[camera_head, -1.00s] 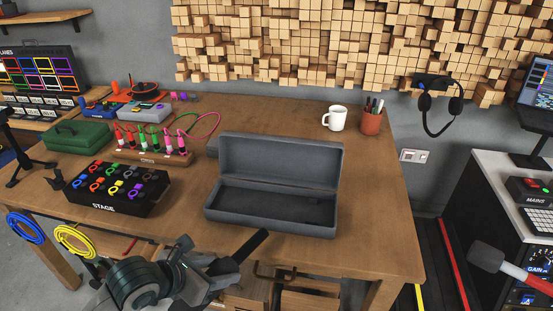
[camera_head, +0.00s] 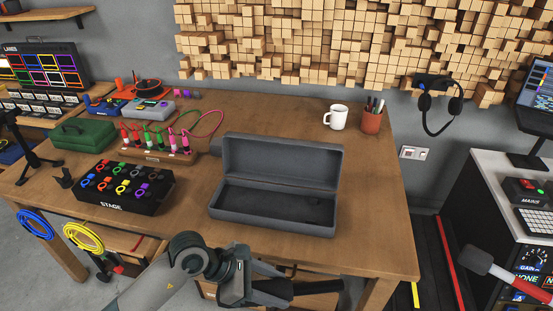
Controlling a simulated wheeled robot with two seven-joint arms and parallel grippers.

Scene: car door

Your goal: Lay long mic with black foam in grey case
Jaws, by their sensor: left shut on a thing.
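The grey case (camera_head: 275,213) stands open on the wooden table, its lid raised at the back and its dark inside empty. My left gripper (camera_head: 279,292) is low in the picture, in front of the table's front edge and below the case. It is shut on a dark, long thing (camera_head: 318,287) pointing right, which looks like the long mic with black foam. Its ends are hard to tell from the dark fingers. My right gripper is out of view.
A black STAGE box (camera_head: 123,192) and a rack of coloured plugs (camera_head: 157,155) stand left of the case. A white mug (camera_head: 336,117) and a pen cup (camera_head: 371,119) are at the back right. The tabletop right of the case is clear.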

